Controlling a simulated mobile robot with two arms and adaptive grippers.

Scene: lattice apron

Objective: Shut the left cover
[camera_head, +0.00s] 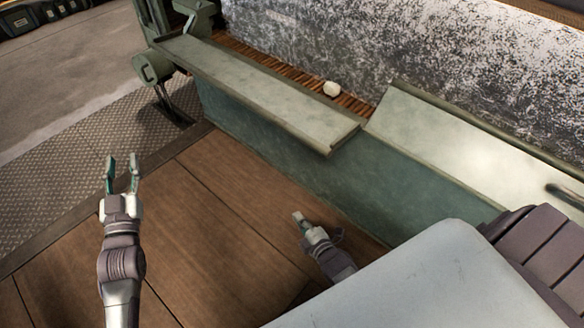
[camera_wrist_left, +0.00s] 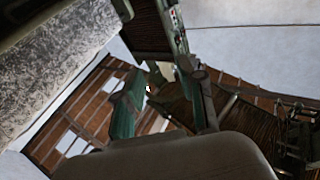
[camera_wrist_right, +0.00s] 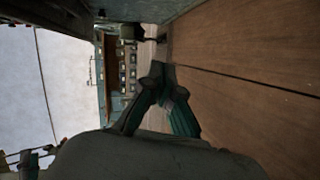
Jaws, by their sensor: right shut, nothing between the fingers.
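The left cover (camera_head: 262,88) is a long pale green panel on top of a green bench-like box (camera_head: 330,180). It sits forward, its near end jutting past the box front, and a strip of brown slats (camera_head: 300,80) shows behind it. My left gripper (camera_head: 122,165) is open and empty, left of the box and apart from the cover; its spread fingers also show in the left wrist view (camera_wrist_left: 165,100). My right gripper (camera_head: 298,217) is shut and empty, low in front of the box; its fingertips meet in the right wrist view (camera_wrist_right: 160,72).
A second pale green cover (camera_head: 460,145) lies to the right, closer to the speckled wall (camera_head: 400,50). A green post (camera_head: 155,65) stands at the cover's far end. The plank floor (camera_head: 210,200) is clear between my grippers.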

